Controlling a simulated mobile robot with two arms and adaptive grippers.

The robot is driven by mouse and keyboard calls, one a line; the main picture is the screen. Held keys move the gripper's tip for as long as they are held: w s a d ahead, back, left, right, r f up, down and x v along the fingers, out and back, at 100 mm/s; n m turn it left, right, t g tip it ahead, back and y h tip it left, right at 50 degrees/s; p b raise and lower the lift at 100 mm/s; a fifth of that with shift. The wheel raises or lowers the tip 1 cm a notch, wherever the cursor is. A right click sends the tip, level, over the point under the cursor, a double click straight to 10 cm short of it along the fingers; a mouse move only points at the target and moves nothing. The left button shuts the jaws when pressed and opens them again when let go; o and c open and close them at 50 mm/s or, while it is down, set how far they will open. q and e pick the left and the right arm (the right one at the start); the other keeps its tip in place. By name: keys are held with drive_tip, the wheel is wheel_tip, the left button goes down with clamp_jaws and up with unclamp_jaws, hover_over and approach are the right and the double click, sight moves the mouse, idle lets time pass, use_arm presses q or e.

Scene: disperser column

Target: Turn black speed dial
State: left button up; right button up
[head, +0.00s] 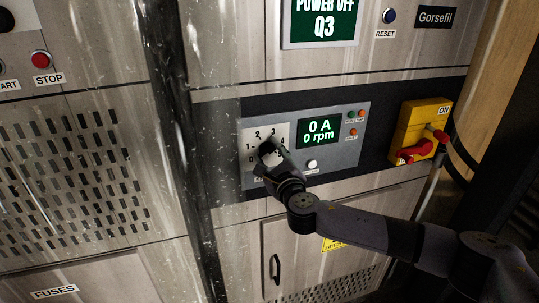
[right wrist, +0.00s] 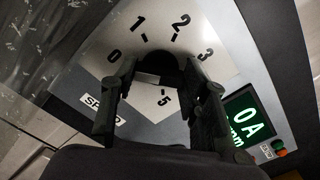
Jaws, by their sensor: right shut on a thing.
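The black speed dial (right wrist: 168,66) sits on a pale scale plate (head: 251,135) with printed numbers, at the left of a grey control panel. In the right wrist view its dark body shows between the two fingers, and the numbers 0, 1, 2, 3 and 5 show around it. My right gripper (head: 267,151) is at the dial, shut on it, with a finger on either side (right wrist: 163,82). In the head view the gripper hides most of the dial, and I cannot tell where its pointer stands. My left gripper is not in view.
The green display (head: 320,131) beside the dial reads 0 A and 0 rpm. A white button (head: 311,164) is below it. A yellow switch box (head: 420,129) with a red handle is at the right. A vertical metal post (head: 182,150) stands left of the panel.

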drive_tip(key=shift+f, duration=0.2)
drive_tip(key=o, duration=1.1)
drive_tip(key=shift+r, duration=0.15)
drive_tip(key=shift+o, duration=0.2)
drive_tip(key=shift+s, duration=0.1)
drive_tip(key=v, duration=1.2)
